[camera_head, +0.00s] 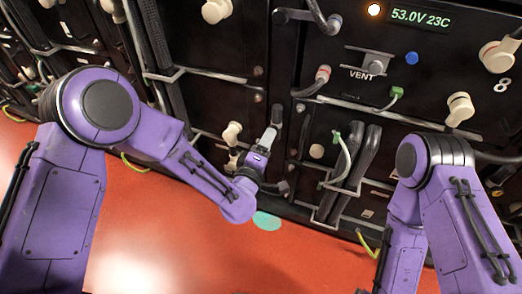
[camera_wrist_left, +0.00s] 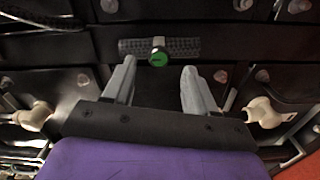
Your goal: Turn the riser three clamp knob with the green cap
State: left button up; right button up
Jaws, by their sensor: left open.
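The clamp knob with the green cap (camera_wrist_left: 158,57) shows in the left wrist view, at the middle of a dark ribbed bar (camera_wrist_left: 184,46) on the black rack front. My left gripper (camera_wrist_left: 157,85) is open, with its two grey fingers below and to either side of the green cap in that view. Nothing is between the fingers. In the head view my left gripper (camera_head: 272,128) points at the rack, and the green cap is hidden there. My right arm shows at the right of the head view, but its gripper is out of view.
Cream elbow connectors (camera_head: 459,109) stick out of the rack on both sides of the left gripper. A VENT valve (camera_head: 376,62), a lit display (camera_head: 421,17) and thick black cables (camera_head: 364,158) are on the rack. The red floor (camera_head: 160,240) is open in front.

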pick_arm(q)
jog(key=v, duration=0.7)
